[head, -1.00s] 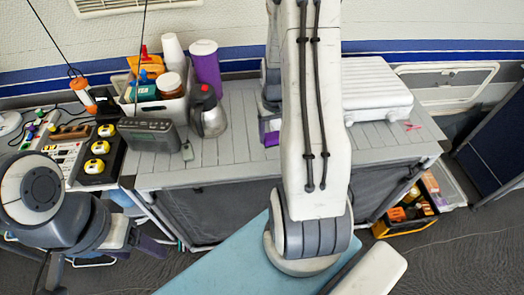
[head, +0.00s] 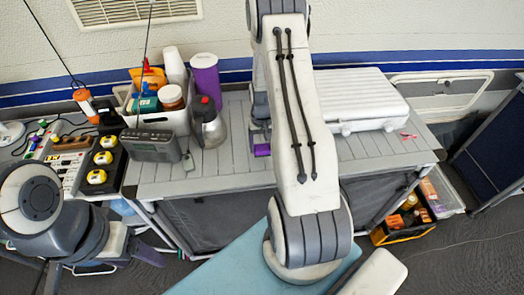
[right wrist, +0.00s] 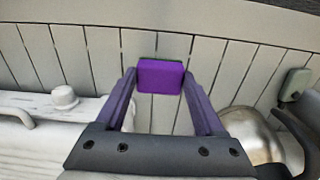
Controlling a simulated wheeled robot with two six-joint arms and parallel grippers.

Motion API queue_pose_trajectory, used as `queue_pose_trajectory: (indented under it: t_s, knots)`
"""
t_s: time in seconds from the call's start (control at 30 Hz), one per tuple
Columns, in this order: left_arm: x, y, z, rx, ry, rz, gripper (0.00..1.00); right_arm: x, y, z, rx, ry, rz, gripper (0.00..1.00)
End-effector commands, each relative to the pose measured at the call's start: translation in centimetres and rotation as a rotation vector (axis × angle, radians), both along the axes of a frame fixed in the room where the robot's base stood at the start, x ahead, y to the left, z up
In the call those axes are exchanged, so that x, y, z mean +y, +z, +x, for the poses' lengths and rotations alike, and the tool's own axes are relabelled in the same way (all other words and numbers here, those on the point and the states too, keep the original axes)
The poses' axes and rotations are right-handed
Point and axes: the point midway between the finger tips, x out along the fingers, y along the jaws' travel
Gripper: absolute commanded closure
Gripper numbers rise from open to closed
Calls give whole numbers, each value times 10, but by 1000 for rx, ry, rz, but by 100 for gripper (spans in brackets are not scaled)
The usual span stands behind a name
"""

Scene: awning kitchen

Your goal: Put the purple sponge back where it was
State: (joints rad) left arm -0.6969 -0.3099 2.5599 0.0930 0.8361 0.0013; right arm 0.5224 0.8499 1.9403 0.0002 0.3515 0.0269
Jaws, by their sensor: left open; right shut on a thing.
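The purple sponge (right wrist: 160,76) is between the fingertips of my right gripper (right wrist: 160,80), which is shut on it. In the head view the sponge (head: 262,150) shows as a small purple patch at the slatted tabletop, partly hidden by my right arm. I cannot tell whether it touches the tabletop (head: 215,170). The right gripper (head: 259,134) is mostly hidden there behind my arm.
A steel kettle (head: 208,125) stands left of the sponge, and a white case (head: 362,97) right of it. A small grey-green object (right wrist: 294,85) lies near the kettle. Slats around the sponge are clear.

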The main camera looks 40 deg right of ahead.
Motion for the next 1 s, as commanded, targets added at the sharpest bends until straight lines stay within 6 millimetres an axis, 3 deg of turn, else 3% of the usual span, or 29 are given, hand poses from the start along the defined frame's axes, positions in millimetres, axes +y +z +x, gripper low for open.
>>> queue_pose_trajectory:
  t_s: [0.3, 0.73, 0.77, 0.8, 1.0]
  knots:
    - [0, 14, 0, 0, 1, 0, 30, 0, -36, 0, 2, -1, 1, 81]
    - [0, 9, 0, 0, 0, 0, 30, 0, -45, 0, 0, 0, 0, 81]
    - [0, 11, 0, 0, 1, 0, 30, 0, -43, 0, 0, 0, 0, 18]
    - [0, 11, 0, 0, 0, 0, 30, 0, -43, 0, 0, 0, 0, 2]
    - [0, 11, 0, 0, 0, 0, 30, 0, -43, 0, 0, 0, 0, 0]
